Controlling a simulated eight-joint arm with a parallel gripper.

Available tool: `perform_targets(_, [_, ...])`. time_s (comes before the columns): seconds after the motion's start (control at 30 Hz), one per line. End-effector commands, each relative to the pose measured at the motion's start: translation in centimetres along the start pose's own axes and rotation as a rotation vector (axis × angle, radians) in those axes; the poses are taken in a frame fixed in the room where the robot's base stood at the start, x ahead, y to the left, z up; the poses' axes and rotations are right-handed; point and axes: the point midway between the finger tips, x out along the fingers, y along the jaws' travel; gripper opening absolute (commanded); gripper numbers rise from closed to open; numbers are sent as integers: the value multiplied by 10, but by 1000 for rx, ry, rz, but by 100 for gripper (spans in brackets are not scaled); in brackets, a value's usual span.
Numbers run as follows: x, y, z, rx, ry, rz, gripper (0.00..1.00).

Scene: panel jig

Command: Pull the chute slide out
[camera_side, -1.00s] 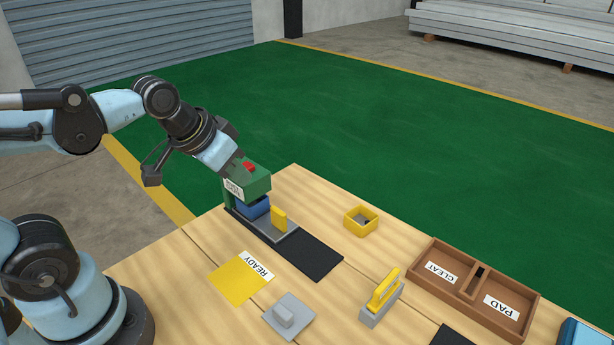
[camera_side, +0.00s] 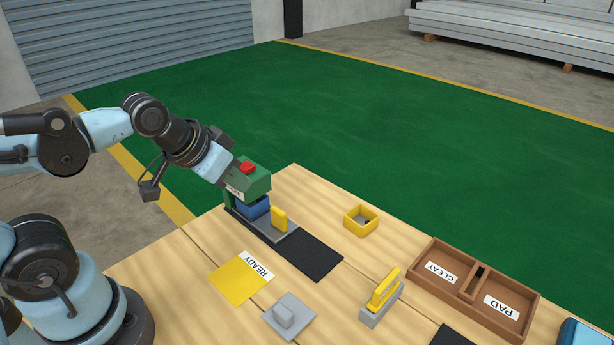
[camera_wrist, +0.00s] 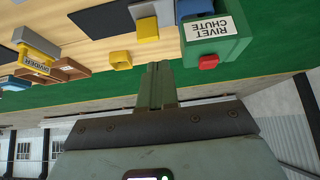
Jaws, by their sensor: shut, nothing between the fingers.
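The rivet chute (camera_side: 257,180) is a green housing with a red button on top, near the table's back left edge. It also shows in the wrist view (camera_wrist: 232,48), with its RIVET CHUTE label. A blue block (camera_side: 256,208) sits under the housing. The grey chute slide (camera_side: 284,237) lies on a dark strip, with a yellow upright handle (camera_side: 279,218); the handle also shows in the wrist view (camera_wrist: 147,27). My gripper (camera_wrist: 158,70) is shut and empty, beside the housing and apart from the handle. In the side view its tips are hard to make out against the housing.
A yellow open box (camera_side: 361,220) stands right of the chute. A yellow READY card (camera_side: 238,281), a grey plate with a knob (camera_side: 288,316) and a yellow-handled grey block (camera_side: 382,298) lie in front. A brown CLEAT and PAD tray (camera_side: 425,277) is at right.

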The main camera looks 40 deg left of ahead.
Motion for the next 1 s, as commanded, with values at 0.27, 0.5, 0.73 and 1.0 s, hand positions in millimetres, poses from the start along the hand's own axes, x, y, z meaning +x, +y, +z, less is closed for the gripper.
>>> perform_targets(0.27, [0, 0, -1, 18, -7, 0, 17])
perform_targets(0.5, [0, 4, -20, 372, -147, 34, 38])
perform_targets(0.73, [10, 12, -45, 921, -343, 182, 38])
perform_targets(1.0, [28, 18, -62, 1398, -469, 415, 38])
